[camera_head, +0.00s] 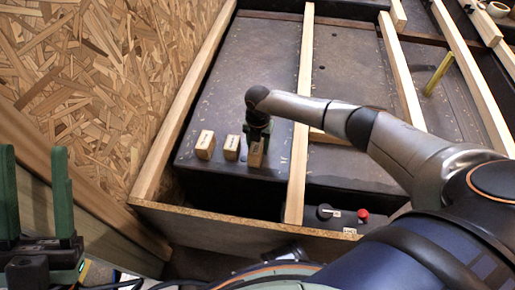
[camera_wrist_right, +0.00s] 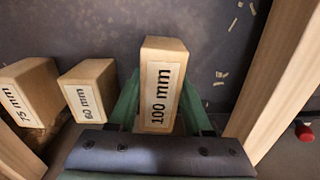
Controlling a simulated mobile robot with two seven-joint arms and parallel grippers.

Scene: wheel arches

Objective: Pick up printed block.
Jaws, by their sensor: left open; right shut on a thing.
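The printed block (camera_wrist_right: 160,88) is a wooden block labelled "100 mm", between the green fingers of my right gripper (camera_wrist_right: 160,105) in the right wrist view. The gripper is shut on it. In the head view the block (camera_head: 256,158) shows under my right gripper (camera_head: 258,135), at the front edge of the dark surface. I cannot tell whether it touches the surface. To its left stand a "60 mm" block (camera_wrist_right: 86,92) and a "75 mm" block (camera_wrist_right: 30,95); in the head view they are the middle block (camera_head: 232,147) and left block (camera_head: 205,145). My left gripper (camera_head: 33,150) is open and empty at far left.
A wooden bar (camera_head: 301,110) runs just right of the held block, and a wooden rim (camera_head: 190,100) borders the left. A chipboard wall (camera_head: 100,80) rises at left. A red button (camera_head: 363,213) sits at front right. The dark surface (camera_head: 255,60) behind the blocks is mostly clear.

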